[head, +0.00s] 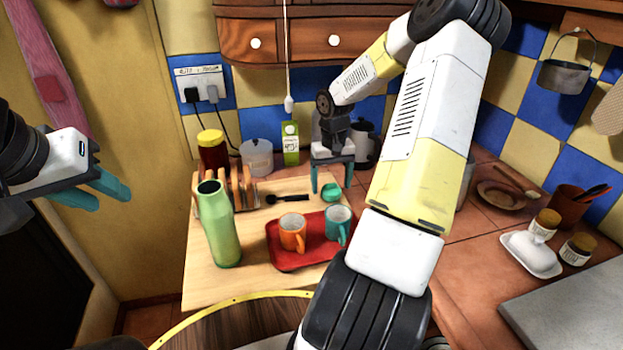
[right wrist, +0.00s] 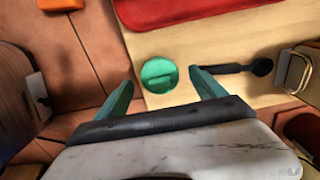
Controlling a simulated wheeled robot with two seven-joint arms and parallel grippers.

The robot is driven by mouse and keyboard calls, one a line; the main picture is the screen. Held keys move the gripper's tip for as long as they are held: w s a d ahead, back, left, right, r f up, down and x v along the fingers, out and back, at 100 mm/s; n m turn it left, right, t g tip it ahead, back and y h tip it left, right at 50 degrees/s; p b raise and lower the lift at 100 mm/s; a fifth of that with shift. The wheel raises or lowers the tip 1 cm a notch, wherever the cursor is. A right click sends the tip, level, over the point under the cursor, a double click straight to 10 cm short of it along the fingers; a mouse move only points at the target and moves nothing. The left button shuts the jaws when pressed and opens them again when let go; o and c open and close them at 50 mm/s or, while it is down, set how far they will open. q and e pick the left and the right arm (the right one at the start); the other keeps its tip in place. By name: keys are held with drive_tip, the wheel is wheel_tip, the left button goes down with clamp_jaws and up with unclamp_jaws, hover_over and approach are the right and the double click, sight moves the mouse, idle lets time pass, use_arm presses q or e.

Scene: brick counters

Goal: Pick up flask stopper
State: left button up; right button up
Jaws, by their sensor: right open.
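The flask stopper (head: 331,192) is a small round teal-green cap lying on the wooden board, behind the red tray. My right gripper (head: 331,186) is open and empty, pointing down above the stopper. In the right wrist view its two teal fingers (right wrist: 162,84) stand apart on either side of the stopper, without visible contact. The green flask (head: 220,228) stands upright and uncapped on the board's left part. My left gripper (head: 113,197) is at the far left, open and empty, away from the counter.
The red tray (head: 286,257) holds an orange mug (head: 291,232) and a teal mug (head: 338,224). A dark spoon (head: 288,198) lies left of the stopper. A toast rack (head: 243,188), jar (head: 213,151), canister (head: 257,158) and green carton (head: 290,144) stand behind.

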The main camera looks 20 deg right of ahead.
wheel_tip(320, 180, down, 2)
drive_tip(key=shift+f, duration=0.1)
